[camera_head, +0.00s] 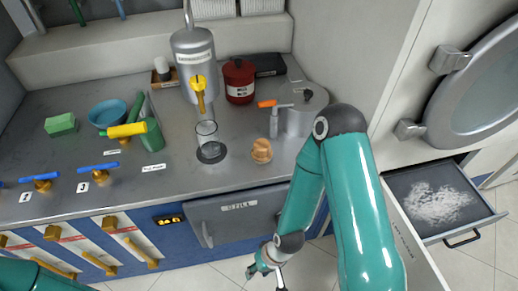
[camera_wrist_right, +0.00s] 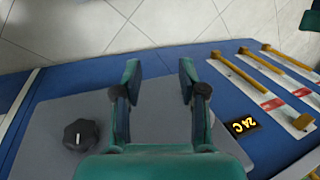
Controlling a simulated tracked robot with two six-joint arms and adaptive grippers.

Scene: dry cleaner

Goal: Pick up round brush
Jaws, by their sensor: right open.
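A small rounded tan wooden thing (camera_head: 261,151), which looks like the round brush, sits on the grey counter (camera_head: 215,178) near its front edge, right of a glass cylinder. Its bristles cannot be made out. My right gripper (camera_head: 262,270) hangs low in front of the cabinet, below the counter edge and well apart from the brush. In the right wrist view my right gripper (camera_wrist_right: 160,82) is open, with nothing between its fingers; the brush is not in that view. A teal part of my left arm shows at the lower left corner; its gripper is out of view.
Around the brush stand a glass cylinder (camera_head: 207,142), a metal pot (camera_head: 301,112) with an orange-handled spout, and a red canister (camera_head: 239,82). A steel tank (camera_head: 194,62) stands behind. An open drawer (camera_head: 401,180) with white powder juts out at right.

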